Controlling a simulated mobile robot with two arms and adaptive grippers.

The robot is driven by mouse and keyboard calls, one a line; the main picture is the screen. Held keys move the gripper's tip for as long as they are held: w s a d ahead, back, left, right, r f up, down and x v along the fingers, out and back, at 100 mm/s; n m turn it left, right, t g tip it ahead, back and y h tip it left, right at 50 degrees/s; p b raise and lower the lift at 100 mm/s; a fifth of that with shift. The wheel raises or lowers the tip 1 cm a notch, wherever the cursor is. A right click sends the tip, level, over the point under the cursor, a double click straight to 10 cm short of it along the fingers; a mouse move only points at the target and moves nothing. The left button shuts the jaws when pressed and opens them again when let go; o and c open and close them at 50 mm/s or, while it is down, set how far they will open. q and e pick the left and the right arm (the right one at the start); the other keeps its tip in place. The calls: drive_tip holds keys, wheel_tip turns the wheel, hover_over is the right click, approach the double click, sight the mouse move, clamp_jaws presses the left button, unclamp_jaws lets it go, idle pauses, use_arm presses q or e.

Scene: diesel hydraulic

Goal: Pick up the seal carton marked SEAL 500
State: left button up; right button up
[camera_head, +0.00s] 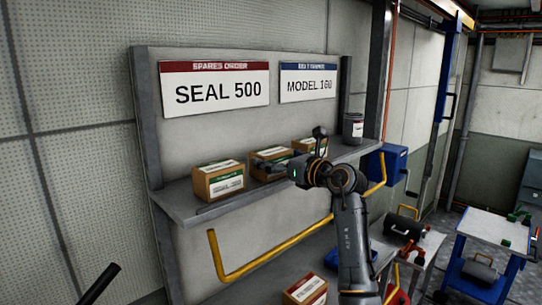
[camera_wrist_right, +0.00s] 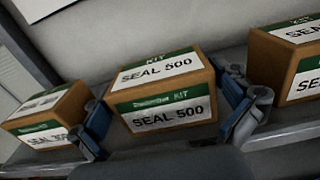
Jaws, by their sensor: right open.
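Several brown cartons with green-and-white labels stand in a row on a grey wall shelf (camera_head: 195,212). The middle carton (camera_wrist_right: 160,93) reads SEAL 500 on its top and front in the right wrist view; in the head view it is partly hidden by my right gripper. My right gripper (camera_head: 291,151) is open in front of it. In the wrist view its blue-padded fingers (camera_wrist_right: 168,118) are on either side of the middle carton, with no clear grip. The left carton (camera_head: 220,181) and right carton (camera_wrist_right: 285,65) flank it; the right one's label begins SEAL. My left gripper is out of view.
A sign reading SEAL 500 (camera_head: 216,88) and one reading MODEL 160 (camera_head: 309,83) hang above the shelf. A dark canister (camera_head: 353,127) stands at the shelf's right end. A yellow rail (camera_head: 262,262) runs below. Another carton (camera_head: 306,291) sits lower down.

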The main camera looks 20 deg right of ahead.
drive_tip(key=shift+w+a, duration=0.25)
drive_tip(key=shift+w, duration=0.25)
drive_tip(key=shift+s+d, duration=0.1)
drive_tip(key=c, duration=1.1)
drive_tip(key=shift+o, duration=0.2)
drive_tip(key=shift+r, duration=0.15)
